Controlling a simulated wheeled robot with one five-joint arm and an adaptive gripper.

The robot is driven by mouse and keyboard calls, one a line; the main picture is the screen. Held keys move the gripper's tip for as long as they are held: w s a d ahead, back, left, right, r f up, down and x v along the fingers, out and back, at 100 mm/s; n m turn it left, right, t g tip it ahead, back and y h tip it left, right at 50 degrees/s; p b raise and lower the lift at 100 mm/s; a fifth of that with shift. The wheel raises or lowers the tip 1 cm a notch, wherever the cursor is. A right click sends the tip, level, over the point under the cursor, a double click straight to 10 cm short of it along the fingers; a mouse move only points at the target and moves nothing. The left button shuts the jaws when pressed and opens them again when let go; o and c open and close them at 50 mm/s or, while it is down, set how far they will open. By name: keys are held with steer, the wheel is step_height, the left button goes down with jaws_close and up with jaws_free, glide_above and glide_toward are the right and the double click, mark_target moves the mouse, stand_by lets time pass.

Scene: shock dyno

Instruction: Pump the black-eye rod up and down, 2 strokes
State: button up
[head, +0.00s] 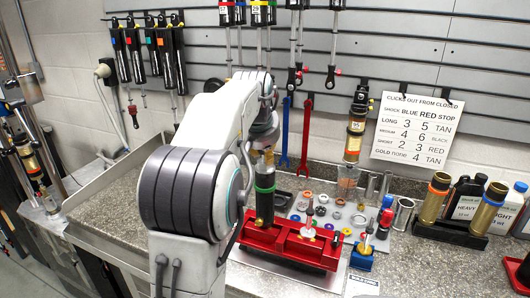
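A dark shock body (265,192) with a green band stands upright in the red vise block (262,245) on the bench. A gold-coloured part (266,157) shows at its top, just under the end of my arm. My gripper (264,140) is at the end of my arm, close above the shock body and mostly hidden by my own arm links. I cannot see its fingers clearly, or whether they hold anything. I cannot make out a black-eye rod in the shock body. A small piston assembly (310,222) stands upright at the right part of the red block.
A grey tray (330,198) with small parts lies behind the vise. A blue stand (362,257), gold cylinders (434,198) and oil bottles (466,197) stand to the right. Rods, shocks and red and blue wrenches (306,135) hang on the slatted wall. A printed sign (416,130) hangs there too.

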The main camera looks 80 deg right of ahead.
jaws_close()
steer(key=shift+r, duration=0.15)
steer(key=shift+r+p, duration=2.9)
steer(key=shift+r, duration=0.3)
steer(key=shift+f, duration=0.2)
steer(key=shift+f+b, duration=2.65)
steer(key=shift+f, duration=0.35)
steer(key=shift+r, duration=0.2)
steer(key=shift+r+p, duration=2.65)
steer(key=shift+r, duration=0.35)
steer(key=shift+f, duration=0.2)
